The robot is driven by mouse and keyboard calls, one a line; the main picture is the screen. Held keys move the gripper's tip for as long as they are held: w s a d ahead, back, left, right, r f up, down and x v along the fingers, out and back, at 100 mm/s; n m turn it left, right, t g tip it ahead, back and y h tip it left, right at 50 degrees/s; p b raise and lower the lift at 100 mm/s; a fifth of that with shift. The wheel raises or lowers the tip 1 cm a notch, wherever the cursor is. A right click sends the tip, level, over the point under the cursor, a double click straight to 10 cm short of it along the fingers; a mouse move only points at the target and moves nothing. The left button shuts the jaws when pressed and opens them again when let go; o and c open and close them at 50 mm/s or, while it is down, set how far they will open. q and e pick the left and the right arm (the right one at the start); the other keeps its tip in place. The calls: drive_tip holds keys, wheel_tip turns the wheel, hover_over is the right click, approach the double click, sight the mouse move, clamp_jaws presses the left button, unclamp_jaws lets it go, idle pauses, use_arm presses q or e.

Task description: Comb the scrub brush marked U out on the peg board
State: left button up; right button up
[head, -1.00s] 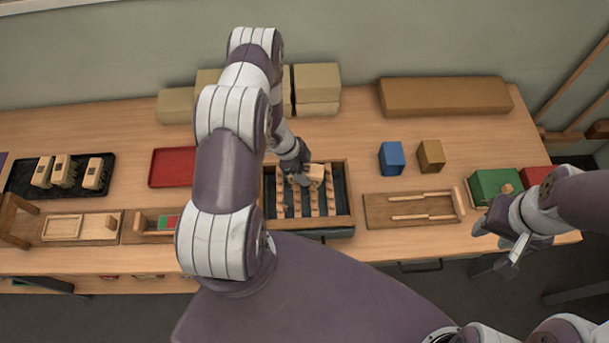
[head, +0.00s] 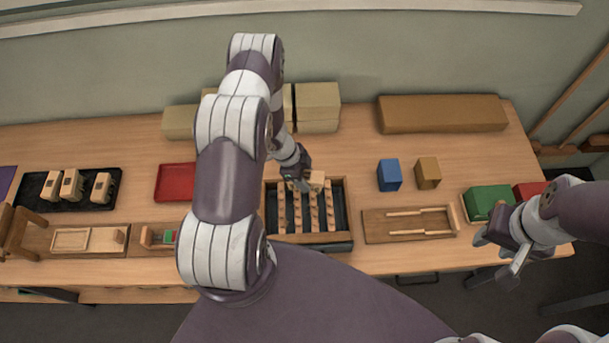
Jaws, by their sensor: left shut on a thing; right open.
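The peg board (head: 341,222) is a dark tray with a wooden frame and several rows of wooden pegs, at the middle front of the table. My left gripper (head: 300,184) is shut on a light wooden scrub brush (head: 317,179) at the back edge of the peg board. The fingers partly cover the brush, and its mark and bristles cannot be made out. I cannot tell whether it touches the pegs. My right gripper (head: 496,246) is open and empty near the front right of the table, in front of the green box.
A black tray (head: 35,200) at the left holds several brushes (head: 71,184). A red tray (head: 174,182) lies left of the peg board. A blue block (head: 389,175), a brown block (head: 428,173), a wooden board with sticks (head: 408,232) and a green box (head: 487,201) are to the right.

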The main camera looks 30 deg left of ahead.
use_arm(q)
drive_tip(key=shift+o, duration=1.3)
drive_tip(key=shift+c, duration=0.5)
drive_tip(key=shift+w+r+b, duration=0.25)
drive_tip(key=shift+w+b, duration=0.15)
drive_tip(key=shift+w, duration=0.05)
drive_tip(key=shift+d+r+b, duration=0.1)
drive_tip(key=shift+r+b, duration=0.15)
drive_tip(key=shift+b, duration=0.1)
drive_tip(key=s+d+r+b, duration=0.15)
drive_tip(key=s+d, duration=0.25)
drive_tip(key=s, duration=0.4)
wheel_tip(320, 180, down, 7)
drive_tip(key=b, duration=0.7)
drive_tip(key=shift+w, duration=0.15)
